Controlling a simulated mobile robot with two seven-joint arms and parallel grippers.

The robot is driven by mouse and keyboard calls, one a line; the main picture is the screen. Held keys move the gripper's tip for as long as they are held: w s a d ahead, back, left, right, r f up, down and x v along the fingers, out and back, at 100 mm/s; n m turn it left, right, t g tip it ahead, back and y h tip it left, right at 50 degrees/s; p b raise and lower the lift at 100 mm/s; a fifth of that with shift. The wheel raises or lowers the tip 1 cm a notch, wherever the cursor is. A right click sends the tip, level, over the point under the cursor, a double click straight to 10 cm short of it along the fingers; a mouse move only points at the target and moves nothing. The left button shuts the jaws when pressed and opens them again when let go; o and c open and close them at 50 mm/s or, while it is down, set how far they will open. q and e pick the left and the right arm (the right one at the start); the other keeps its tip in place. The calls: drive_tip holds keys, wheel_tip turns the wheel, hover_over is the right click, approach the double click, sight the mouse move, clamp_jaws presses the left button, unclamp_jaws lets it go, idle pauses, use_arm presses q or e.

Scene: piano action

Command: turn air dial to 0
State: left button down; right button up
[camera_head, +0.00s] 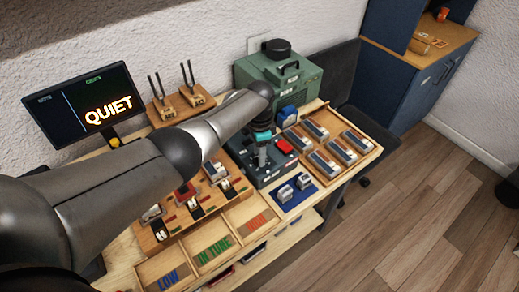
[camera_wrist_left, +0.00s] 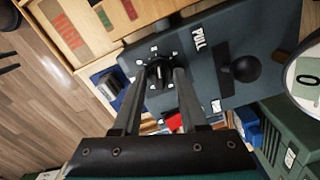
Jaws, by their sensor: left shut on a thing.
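The air dial (camera_wrist_left: 159,73) is a small black knob on a dark grey-blue panel (camera_wrist_left: 198,78), ringed by small white number marks too small to read. My left gripper (camera_wrist_left: 157,76) is shut on the dial, one finger on each side of it. I cannot tell which mark the dial points at. In the head view my left gripper (camera_head: 262,158) reaches down onto the panel (camera_head: 284,164) from above and hides the dial. My right gripper is not in view.
A black ball knob (camera_wrist_left: 245,68) stands by the PULL label. A red block (camera_head: 279,146) is near the gripper. A round display (camera_wrist_left: 308,80) reads 0. A green machine (camera_head: 290,72) stands behind; a QUIET screen (camera_head: 84,105) is at left. Trays (camera_head: 213,249) fill the front.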

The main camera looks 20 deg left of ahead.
use_arm(q)
drive_tip(key=n+p, duration=0.1)
drive_tip(key=n, duration=0.5)
drive_tip(key=shift+p, duration=0.3)
drive_tip(key=n, duration=0.6)
drive_tip(key=shift+n+p, duration=0.3)
drive_tip(key=shift+p, duration=0.1)
drive_tip(key=shift+c, duration=2.2)
unclamp_jaws()
drive_tip(key=shift+r, duration=0.1)
